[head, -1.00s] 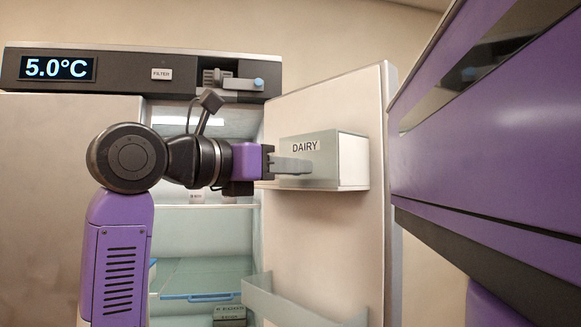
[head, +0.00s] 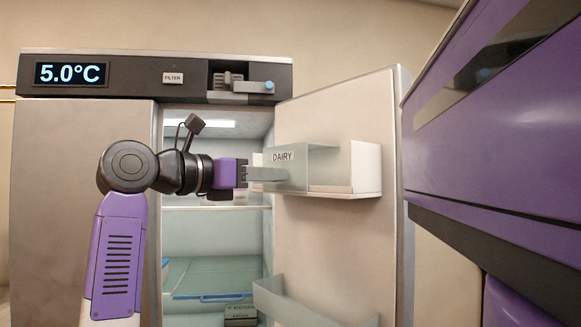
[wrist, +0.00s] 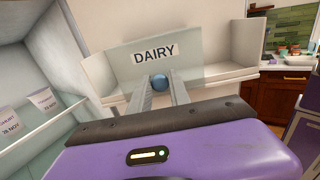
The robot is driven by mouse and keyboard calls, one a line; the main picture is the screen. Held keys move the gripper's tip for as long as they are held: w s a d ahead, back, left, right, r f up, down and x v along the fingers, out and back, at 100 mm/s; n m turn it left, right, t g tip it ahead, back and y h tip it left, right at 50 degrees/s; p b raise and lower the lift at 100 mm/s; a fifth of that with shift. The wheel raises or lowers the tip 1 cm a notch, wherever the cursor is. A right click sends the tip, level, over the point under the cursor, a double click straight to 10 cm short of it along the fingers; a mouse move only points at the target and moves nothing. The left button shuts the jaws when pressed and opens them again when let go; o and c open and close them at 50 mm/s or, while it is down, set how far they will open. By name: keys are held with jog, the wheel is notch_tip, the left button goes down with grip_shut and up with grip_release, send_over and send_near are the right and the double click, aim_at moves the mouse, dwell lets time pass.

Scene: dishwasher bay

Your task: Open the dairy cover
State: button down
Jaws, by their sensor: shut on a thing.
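The dairy cover (head: 300,172), a translucent grey panel with a "DAIRY" label, is swung out from the white dairy bin (head: 367,170) on the inside of the open fridge door. Part of the bin's inside shows behind it. My gripper (head: 270,174) is at the cover's front. In the wrist view the cover (wrist: 120,62) stands in front of the fingers, and the bin (wrist: 232,50) shows behind and beside it. My gripper (wrist: 160,92) is shut on the cover's round blue knob (wrist: 160,81), which sits between the fingertips below the label.
The fridge door (head: 335,240) stands open at right, with a lower clear door bin (head: 300,308). Fridge shelves (head: 215,208) lie behind my arm. Labelled yogurt tubs (wrist: 42,102) stand on a shelf at left. A wooden cabinet (wrist: 275,98) is at far right.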

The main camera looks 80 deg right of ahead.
jog(key=w+d, duration=0.2)
jog(key=w, duration=0.1)
jog(key=shift+w+d+p, duration=0.25)
jog(key=shift+p, duration=0.15)
jog(key=c, duration=1.3)
grip_release()
jog(key=shift+o, duration=0.2)
jog(key=b+v, duration=0.1)
jog(key=v, duration=0.6)
jog(key=shift+w+a, duration=0.2)
jog(key=shift+a, duration=0.1)
